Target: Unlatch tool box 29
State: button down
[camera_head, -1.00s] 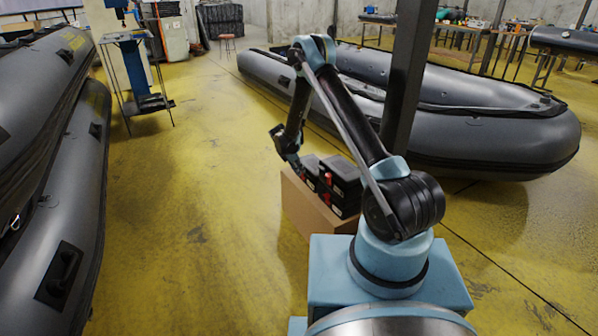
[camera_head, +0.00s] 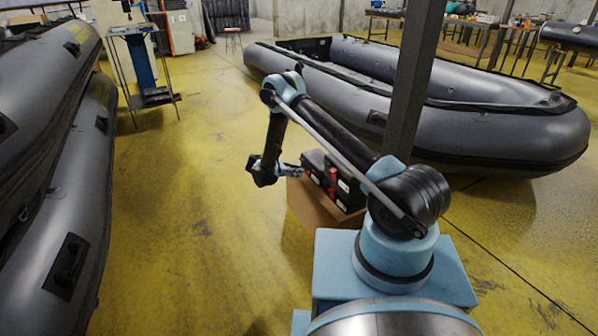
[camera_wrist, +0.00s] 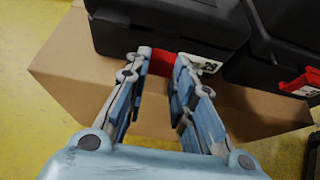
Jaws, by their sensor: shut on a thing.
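In the wrist view a black tool box (camera_wrist: 150,28) stands at the top, with a red latch (camera_wrist: 162,63) on its front and a partly covered white number label (camera_wrist: 200,63) that seems to read 29. My gripper (camera_wrist: 167,72) has its two fingers on either side of this latch and is shut on it. The latch's lower part and side edges are hidden by the fingers. In the head view my gripper (camera_head: 291,170) reaches from the left to the front of the black tool boxes (camera_head: 343,185); the latch it holds is too small to make out there.
A second black tool box (camera_wrist: 285,35) with its own red latch (camera_wrist: 300,82) stands close on the right. Both rest on a cardboard box (camera_wrist: 60,75). A dark post (camera_head: 405,100) and a grey boat (camera_head: 480,120) stand behind. The yellow floor (camera_head: 190,210) on the left is clear.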

jog(key=shift+s+a+f+h, duration=0.1)
jog(key=shift+a+f+h, duration=0.1)
jog(key=shift+f+h, duration=0.2)
jog(key=shift+t, duration=0.3)
jog(key=c, duration=1.4)
grip_release()
jog(key=shift+o, duration=0.2)
jog(key=v, duration=1.2)
jog(key=shift+f, duration=0.1)
